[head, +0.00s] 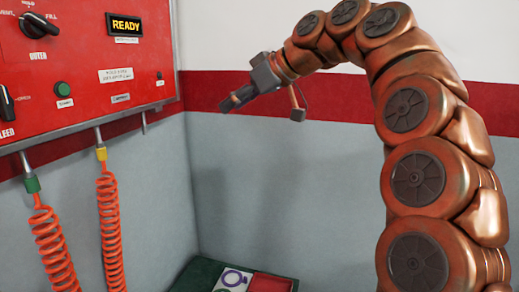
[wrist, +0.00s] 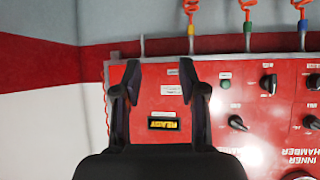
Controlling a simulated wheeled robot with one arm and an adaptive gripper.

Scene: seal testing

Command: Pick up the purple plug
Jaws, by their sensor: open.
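A purple ring-shaped thing (head: 236,278) lies on a white patch of a dark green tray (head: 196,274) at the bottom edge of the head view. It may be the purple plug, but it is small and partly cut off. My gripper (head: 228,103) is high above and apart from it, in front of the wall and pointing left toward the red panel. In the wrist view my gripper (wrist: 160,75) has its two fingers apart with nothing between them. The purple thing does not show in the wrist view.
A red control panel (head: 85,100) with knobs and a lit READY display (head: 126,25) is on the left wall. Orange coiled hoses (head: 109,225) hang below it. A red patch (head: 270,284) is on the tray's right. The air between gripper and tray looks clear.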

